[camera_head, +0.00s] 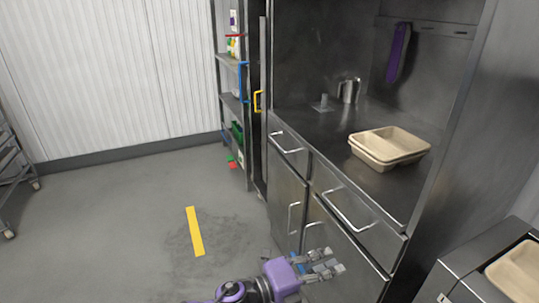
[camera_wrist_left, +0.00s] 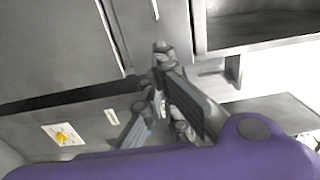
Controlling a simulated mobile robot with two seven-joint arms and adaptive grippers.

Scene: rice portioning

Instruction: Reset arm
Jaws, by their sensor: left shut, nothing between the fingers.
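My left gripper (camera_head: 329,262), with a purple body and grey fingers, is low in front of the steel cabinet (camera_head: 287,197), near the bottom of the head view. It is shut and empty. In the left wrist view its fingers (camera_wrist_left: 163,100) are close together with nothing held, and grey cabinet fronts are behind them. From these views I cannot tell whether the fingers touch the cabinet. My right gripper is not in view.
Stacked beige trays (camera_head: 405,139) and a steel pitcher (camera_head: 349,91) stand on the counter (camera_head: 310,122). Another beige tray (camera_head: 518,272) is at the lower right. Cabinet handles (camera_head: 346,211) stick out. A shelf rack (camera_head: 232,108) stands behind. The floor left of the cabinet is clear around yellow tape (camera_head: 195,231).

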